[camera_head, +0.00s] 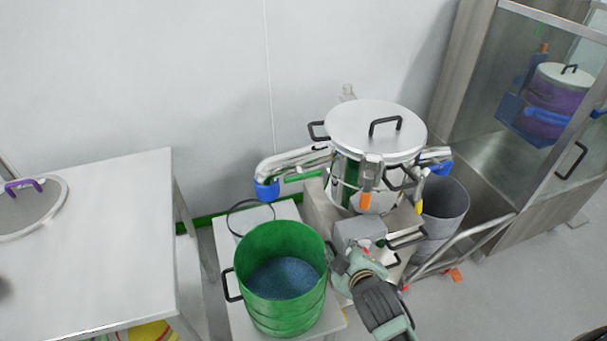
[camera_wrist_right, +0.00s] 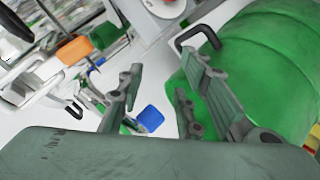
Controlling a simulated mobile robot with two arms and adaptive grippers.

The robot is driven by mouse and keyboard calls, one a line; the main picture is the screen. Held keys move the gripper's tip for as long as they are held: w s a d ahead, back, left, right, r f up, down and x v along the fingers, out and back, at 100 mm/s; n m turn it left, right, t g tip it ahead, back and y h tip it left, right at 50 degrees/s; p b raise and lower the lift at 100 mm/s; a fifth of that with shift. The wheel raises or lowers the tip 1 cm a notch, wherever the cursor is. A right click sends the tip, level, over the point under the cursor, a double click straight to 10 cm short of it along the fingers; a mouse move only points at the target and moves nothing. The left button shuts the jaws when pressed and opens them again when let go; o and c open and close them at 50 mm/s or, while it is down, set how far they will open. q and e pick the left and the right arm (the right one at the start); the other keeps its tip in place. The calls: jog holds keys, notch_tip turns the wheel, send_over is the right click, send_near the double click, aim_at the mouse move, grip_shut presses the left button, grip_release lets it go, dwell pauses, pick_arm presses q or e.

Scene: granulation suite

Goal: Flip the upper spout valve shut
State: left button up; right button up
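The steel machine (camera_head: 345,180) has a round lid (camera_head: 375,130) with a black handle. A steel spout (camera_head: 292,160) with a blue end (camera_head: 266,189) leaves its left side, with a green lever (camera_head: 303,176) just under the pipe. Another blue-ended spout (camera_head: 438,160) leaves the right side. I cannot tell for certain which is the upper one. My right gripper (camera_head: 352,264) is below the machine, right of the green drum and apart from both spouts. In the wrist view its fingers (camera_wrist_right: 160,95) are spread with nothing gripped; a blue piece (camera_wrist_right: 150,118) shows beyond. My left gripper is out of view.
The green drum (camera_head: 254,246), holding blue-grey granules (camera_head: 284,278), stands on a white stand (camera_head: 225,240) under the left spout. A grey bin (camera_head: 446,200) stands under the right spout. A white table (camera_head: 110,240) is at left, a glass cabinet (camera_head: 500,110) at right.

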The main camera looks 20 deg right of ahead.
aim_at(304, 178)
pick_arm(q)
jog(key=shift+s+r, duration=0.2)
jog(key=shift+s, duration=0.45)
pick_arm(e)
jog(key=w+a+r+n+t, duration=0.1)
jog(key=w+r+n+t, duration=0.1)
jog(key=w, duration=0.5)
jog(key=w+a+r+n+t+y, duration=0.1)
jog(key=w+a+r+n+t, duration=0.1)
jog(key=w, duration=0.5)
jog(key=w+a+r+n+t+y, duration=0.1)
jog(key=w+r+n+t, duration=0.2)
jog(key=w+n, duration=0.3)
jog(key=shift+w+a+r, duration=0.25)
jog(key=shift+w+r, duration=0.3)
jog(key=shift+r, duration=0.3)
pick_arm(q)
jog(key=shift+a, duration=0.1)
pick_arm(e)
grip_shut()
